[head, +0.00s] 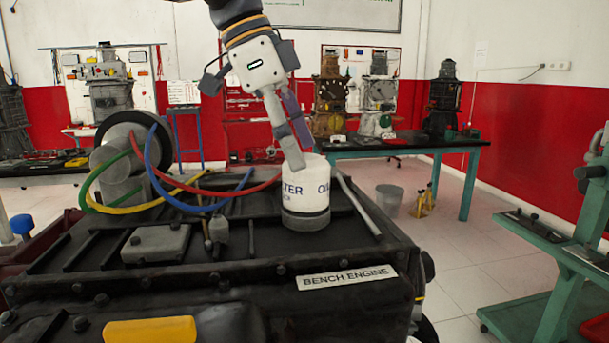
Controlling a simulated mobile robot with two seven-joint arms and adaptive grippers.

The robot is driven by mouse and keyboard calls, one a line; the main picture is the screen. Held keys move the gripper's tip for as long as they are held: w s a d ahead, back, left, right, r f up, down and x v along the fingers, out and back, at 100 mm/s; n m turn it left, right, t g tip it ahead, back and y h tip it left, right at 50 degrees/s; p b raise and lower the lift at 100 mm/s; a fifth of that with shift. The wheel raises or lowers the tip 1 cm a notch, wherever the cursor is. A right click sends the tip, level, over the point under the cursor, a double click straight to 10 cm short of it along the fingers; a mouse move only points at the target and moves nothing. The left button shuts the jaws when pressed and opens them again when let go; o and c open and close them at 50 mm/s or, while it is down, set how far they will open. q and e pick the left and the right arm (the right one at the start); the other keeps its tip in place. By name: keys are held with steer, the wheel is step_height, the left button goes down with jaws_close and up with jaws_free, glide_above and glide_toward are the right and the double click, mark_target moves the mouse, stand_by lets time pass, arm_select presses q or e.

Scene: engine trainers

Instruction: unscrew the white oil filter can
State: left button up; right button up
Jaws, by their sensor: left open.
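The white oil filter can (306,192) stands upright on top of the dark bench engine (200,272), with blue lettering on its side and a grey base ring. My left gripper (302,155) comes down from above with its fingers at the can's top edge. One finger overlaps the near side of the rim and the other is farther back. The gripper is open. Whether the fingers touch the can cannot be told from this view. My right gripper does not show.
Red, blue, green and yellow hoses (200,205) loop over the engine's left side, close to the can. A metal rod (356,205) lies just right of the can. A green cart (560,250) stands at the right. A grey bucket (389,200) stands behind on the floor.

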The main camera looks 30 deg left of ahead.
mark_target(308, 178)
arm_select(q)
steer(key=x, duration=0.5)
steer(key=shift+f, duration=0.1)
steer(key=shift+c, duration=0.2)
steer(key=c, duration=1.1)
